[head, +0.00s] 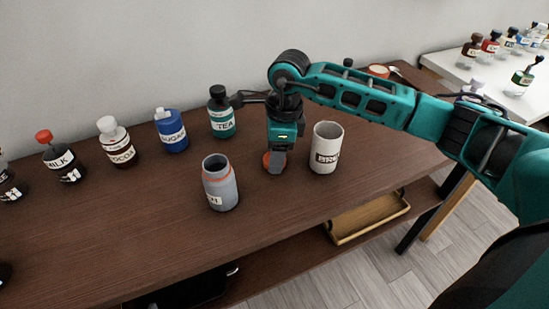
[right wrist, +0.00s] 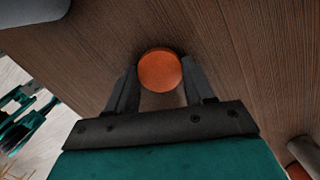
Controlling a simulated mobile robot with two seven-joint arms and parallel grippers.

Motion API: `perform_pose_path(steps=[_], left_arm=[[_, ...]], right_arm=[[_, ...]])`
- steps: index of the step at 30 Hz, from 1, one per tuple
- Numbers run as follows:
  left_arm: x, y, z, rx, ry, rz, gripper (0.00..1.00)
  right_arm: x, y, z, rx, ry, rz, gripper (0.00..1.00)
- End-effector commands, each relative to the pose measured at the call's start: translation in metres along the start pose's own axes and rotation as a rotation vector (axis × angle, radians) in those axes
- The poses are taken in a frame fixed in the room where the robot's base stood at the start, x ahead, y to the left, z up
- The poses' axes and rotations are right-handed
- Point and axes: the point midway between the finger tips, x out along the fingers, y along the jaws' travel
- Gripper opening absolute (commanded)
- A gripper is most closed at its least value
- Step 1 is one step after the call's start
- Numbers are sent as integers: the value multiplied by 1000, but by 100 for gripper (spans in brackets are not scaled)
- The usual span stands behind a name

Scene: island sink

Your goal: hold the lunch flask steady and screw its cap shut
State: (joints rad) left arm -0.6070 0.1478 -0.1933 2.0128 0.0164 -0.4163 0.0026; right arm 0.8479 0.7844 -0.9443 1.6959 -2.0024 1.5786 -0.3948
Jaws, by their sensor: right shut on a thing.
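The lunch flask (head: 221,188) is a grey bottle with an orange ring near its open, uncapped top. It stands upright on the brown counter in the head view, with part of a white label showing. My right gripper (head: 275,167) points down to the right of the flask, apart from it. It is shut on the orange cap (head: 267,160), at or just above the counter; the head view does not settle which. In the right wrist view the round orange cap (right wrist: 160,70) sits between the two fingertips. My left gripper is not in view.
A white canister (head: 327,135) stands close to the right of my right gripper. The tea bottle (head: 221,115), blue sugar jar (head: 171,132), cocoa jar (head: 117,144) and milk bottle (head: 62,160) line the back. The counter (head: 150,225) left of the flask is clear.

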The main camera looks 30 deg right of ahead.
Motion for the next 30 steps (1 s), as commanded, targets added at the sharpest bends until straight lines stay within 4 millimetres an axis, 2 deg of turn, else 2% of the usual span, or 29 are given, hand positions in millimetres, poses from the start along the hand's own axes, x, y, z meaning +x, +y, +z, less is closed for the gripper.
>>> perform_pose_path(steps=[4, 11, 17, 23, 30], left_arm=[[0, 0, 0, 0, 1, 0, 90], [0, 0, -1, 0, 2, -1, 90], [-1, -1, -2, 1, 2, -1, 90], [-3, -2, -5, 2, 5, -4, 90], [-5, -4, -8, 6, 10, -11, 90]], right_arm=[[0, 0, 0, 0, 0, 0, 24], [-1, 0, 0, 0, 0, 0, 24], [-14, -1, 2, 0, -2, -2, 24], [-52, -1, 7, -1, -4, -6, 24], [-119, -1, 15, -2, -3, -6, 24]])
